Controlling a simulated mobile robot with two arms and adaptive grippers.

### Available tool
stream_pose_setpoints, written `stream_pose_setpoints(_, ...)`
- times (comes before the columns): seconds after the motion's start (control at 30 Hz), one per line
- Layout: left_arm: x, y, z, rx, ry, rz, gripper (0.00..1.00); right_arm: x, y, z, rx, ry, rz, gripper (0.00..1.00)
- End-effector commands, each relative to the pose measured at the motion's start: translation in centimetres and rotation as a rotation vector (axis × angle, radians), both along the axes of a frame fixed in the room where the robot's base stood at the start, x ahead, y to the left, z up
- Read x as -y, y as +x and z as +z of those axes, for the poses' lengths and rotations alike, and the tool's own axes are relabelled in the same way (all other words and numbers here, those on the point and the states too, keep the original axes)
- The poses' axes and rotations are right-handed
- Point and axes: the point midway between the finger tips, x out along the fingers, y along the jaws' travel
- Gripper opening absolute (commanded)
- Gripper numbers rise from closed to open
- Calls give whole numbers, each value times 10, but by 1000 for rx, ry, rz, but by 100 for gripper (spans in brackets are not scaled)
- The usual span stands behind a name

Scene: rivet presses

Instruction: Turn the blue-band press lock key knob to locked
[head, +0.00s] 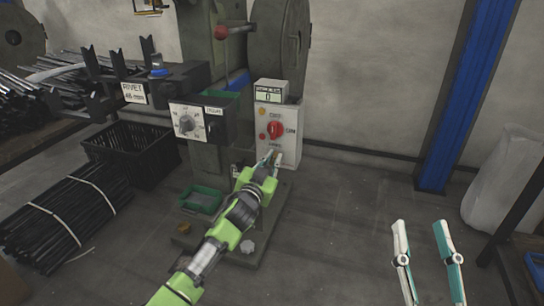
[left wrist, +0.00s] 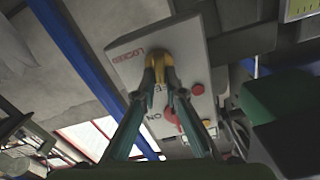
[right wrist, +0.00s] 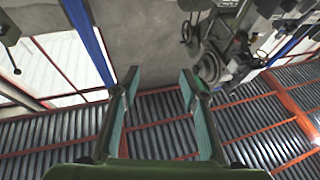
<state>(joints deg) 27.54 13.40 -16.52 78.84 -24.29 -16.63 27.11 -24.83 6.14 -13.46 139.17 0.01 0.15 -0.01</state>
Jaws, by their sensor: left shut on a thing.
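The press's grey control panel (head: 290,115) stands at the foot of the press, with a red switch knob (head: 275,130) marked ON. My left gripper (head: 271,158) reaches the panel's lower part, below the red knob. In the left wrist view the panel (left wrist: 195,45) fills the middle, with red LOCKED lettering beside the fingertips. There my left gripper (left wrist: 160,66) is shut on the small brass-coloured lock key knob (left wrist: 159,57), mostly hidden by the fingers. Its exact angle is hard to tell. My right gripper (head: 421,224) is open and empty, well right of the press; it also shows in the right wrist view (right wrist: 160,74).
A second dial box (head: 186,122) and a RIVET sign (head: 134,92) are left of the panel. A green tray (head: 201,199) lies on the press base. A black crate (head: 128,150) and bundled rods (head: 68,208) are at left. A blue post (head: 462,95) stands at right. The floor between is clear.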

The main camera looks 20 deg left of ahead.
Motion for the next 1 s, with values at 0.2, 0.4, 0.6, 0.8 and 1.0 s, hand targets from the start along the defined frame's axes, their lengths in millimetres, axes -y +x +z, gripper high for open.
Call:
stream_pose_setpoints(0.2, 3, 0, 0, 6, 206, -1, 0, 3, 13, -45, -227, -62, -13, 40)
stream_pose_setpoints(0.4, 6, 0, -3, 11, 398, 0, 0, 6, 15, -78, -372, -100, -22, 40)
stream_pose_setpoints(0.6, 8, 0, -5, 19, 589, -1, 0, 10, 13, -100, -470, -125, -28, 40)
stream_pose_setpoints(0.8, 10, -1, -8, 25, 780, -2, 0, 12, 11, -114, -528, -140, -32, 40)
stream_pose_setpoints(1.0, 11, -1, -11, 32, 962, -2, 0, 14, 10, -121, -559, -148, -34, 40)
